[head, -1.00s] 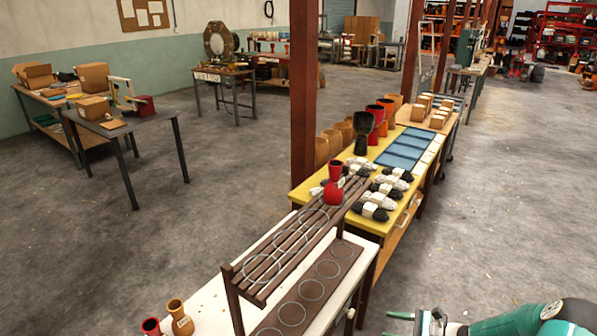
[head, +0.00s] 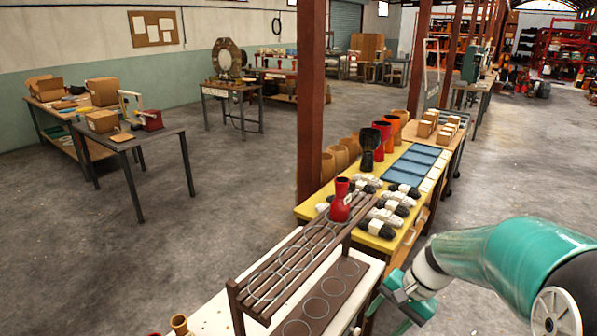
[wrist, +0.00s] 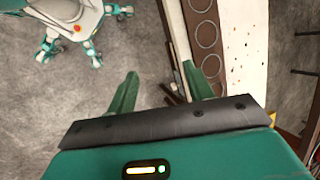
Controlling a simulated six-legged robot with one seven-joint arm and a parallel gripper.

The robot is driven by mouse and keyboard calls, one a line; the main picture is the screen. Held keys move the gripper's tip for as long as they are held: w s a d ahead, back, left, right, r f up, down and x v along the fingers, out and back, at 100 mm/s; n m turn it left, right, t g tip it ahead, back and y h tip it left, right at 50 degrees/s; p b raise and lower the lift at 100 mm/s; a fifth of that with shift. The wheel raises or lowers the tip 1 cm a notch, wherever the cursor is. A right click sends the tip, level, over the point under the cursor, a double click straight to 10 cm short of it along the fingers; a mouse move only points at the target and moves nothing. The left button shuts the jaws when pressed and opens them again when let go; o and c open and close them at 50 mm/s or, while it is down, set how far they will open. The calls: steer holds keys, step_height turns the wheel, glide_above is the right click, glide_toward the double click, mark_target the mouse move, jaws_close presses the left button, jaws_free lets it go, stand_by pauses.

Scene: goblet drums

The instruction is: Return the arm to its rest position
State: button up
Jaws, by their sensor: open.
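My gripper (wrist: 160,90) is open and empty in the wrist view, its two green fingers apart over the grey floor and the edge of the white bench. In the head view my green arm comes in at the lower right, and the gripper end (head: 402,298) hangs beside the bench's right side; its fingertips are partly cut off or hidden there. A red goblet drum (head: 341,200) stands upright on the dark slatted rack (head: 290,262), apart from my gripper.
The white bench (head: 213,318) holds the rack and a small tan drum (head: 180,324). Behind it a yellow table (head: 320,207) carries yarn-like bundles, blue trays (head: 408,174) and more drums. A dark red post (head: 311,100) stands alongside. Floor at the right is open.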

steer(key=s+a+r+n+t+h, duration=0.3)
steer(key=s+r+n+t+h, duration=0.2)
steer(key=s+r, duration=0.8)
steer(key=s+n, duration=0.2)
steer(key=shift+n+t, duration=0.3)
steer(key=shift+a, duration=0.1)
stand_by(0.4)
steer(key=c, duration=0.3)
steer(key=shift+a, duration=0.1)
steer(key=shift+c, duration=0.2)
